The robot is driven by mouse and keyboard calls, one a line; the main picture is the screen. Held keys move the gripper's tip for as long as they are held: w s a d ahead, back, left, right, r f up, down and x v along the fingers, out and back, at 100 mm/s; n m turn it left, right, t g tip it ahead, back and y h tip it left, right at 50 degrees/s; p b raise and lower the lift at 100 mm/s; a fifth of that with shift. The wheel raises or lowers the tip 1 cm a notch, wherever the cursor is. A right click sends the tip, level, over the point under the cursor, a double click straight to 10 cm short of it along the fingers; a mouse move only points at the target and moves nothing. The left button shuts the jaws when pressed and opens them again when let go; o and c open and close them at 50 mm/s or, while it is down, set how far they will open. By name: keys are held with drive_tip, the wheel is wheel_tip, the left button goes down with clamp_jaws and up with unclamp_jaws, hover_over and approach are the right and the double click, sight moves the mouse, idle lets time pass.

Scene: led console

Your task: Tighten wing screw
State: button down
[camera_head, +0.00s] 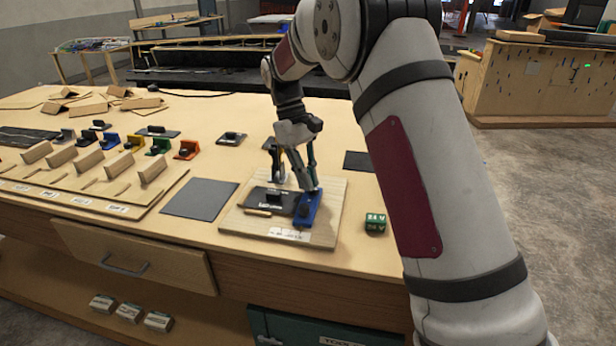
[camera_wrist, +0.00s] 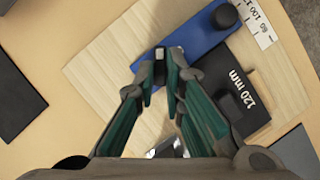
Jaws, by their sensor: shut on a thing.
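A blue part (camera_head: 307,212) sits on the right side of a light wooden board (camera_head: 325,235); the part also shows in the wrist view (camera_wrist: 195,35), with a round black knob (camera_wrist: 223,16) at one end. My gripper (camera_head: 311,190) points down over the blue part's far end. In the wrist view my gripper (camera_wrist: 162,70) is shut on a small dark piece with a pale top (camera_wrist: 160,66), seemingly the wing screw, at the blue part's end. Its lower part is hidden by the fingers. A black block marked 120 mm (camera_wrist: 238,85) lies beside the blue part.
A green box (camera_head: 375,223) stands right of the board, and a dark mat (camera_head: 199,198) lies to its left. Several coloured brackets and a wooden rack (camera_head: 95,185) fill the left of the table.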

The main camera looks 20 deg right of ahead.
drive_tip(key=shift+d+r, duration=0.1)
drive_tip(key=shift+r, duration=0.05)
drive_tip(key=c, duration=1.7)
unclamp_jaws()
drive_tip(key=shift+o, duration=0.2)
drive_tip(key=v, duration=1.2)
